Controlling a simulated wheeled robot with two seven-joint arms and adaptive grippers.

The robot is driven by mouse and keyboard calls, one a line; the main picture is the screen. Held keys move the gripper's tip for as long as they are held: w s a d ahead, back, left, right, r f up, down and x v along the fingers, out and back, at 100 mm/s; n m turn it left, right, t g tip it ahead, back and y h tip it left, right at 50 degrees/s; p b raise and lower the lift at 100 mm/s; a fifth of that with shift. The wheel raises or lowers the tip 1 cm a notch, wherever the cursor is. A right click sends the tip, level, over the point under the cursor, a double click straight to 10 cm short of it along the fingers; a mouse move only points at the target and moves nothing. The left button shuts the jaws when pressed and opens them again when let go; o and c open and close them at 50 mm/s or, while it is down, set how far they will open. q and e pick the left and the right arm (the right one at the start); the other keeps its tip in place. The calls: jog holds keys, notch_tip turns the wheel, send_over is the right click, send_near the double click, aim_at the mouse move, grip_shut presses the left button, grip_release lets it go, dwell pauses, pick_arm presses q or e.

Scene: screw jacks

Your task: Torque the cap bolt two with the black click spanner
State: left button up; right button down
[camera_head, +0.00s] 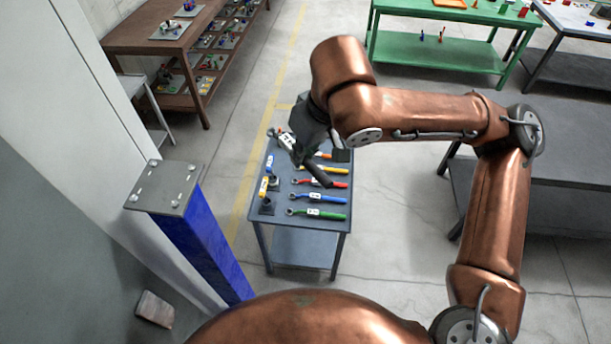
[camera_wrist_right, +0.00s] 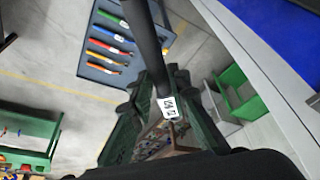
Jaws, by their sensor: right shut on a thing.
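My right gripper (camera_head: 302,155) is shut on the black click spanner (camera_head: 320,174), held above the small tool table. In the right wrist view, the black handle (camera_wrist_right: 148,45) passes between the fingers and has a white label (camera_wrist_right: 167,105). A blue column with a grey cap plate (camera_head: 165,187) stands left of the table, clear of the gripper. Several bolts (camera_head: 178,197) sit near the plate's corners; I cannot read which is bolt two. My left gripper is not in view.
The tool table (camera_head: 340,222) holds spanners with red (camera_head: 320,183), blue (camera_head: 320,198), green (camera_head: 319,214), yellow and orange handles, and small dark parts at its left. A brown shelf (camera_head: 120,40), green bench (camera_head: 450,55) and grey bench (camera_head: 580,165) stand around. Floor shows between table and column.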

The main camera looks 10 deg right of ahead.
jog(key=s+a+r+n+g+y+p, duration=0.1)
jog(key=s+a+r+n+p, duration=0.15)
jog(key=s+r, duration=0.5)
jog(key=s+a+r+n+y+p, duration=0.1)
jog(key=s+r+n+p, duration=0.25)
jog(key=s, duration=0.65)
jog(key=w+a+f+b, duration=0.1)
jog(key=w+a+f, duration=0.2)
jog(key=w+a, duration=0.6)
pick_arm(q)
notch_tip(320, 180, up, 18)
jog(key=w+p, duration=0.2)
jog(key=p, duration=0.9)
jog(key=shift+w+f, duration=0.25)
pick_arm(e)
jog(key=w+d+n+g, duration=0.2)
jog(key=w+n+g, duration=0.1)
jog(key=w+n, duration=0.6)
jog(key=shift+w+d+r, duration=0.25)
jog(key=shift+r, duration=0.15)
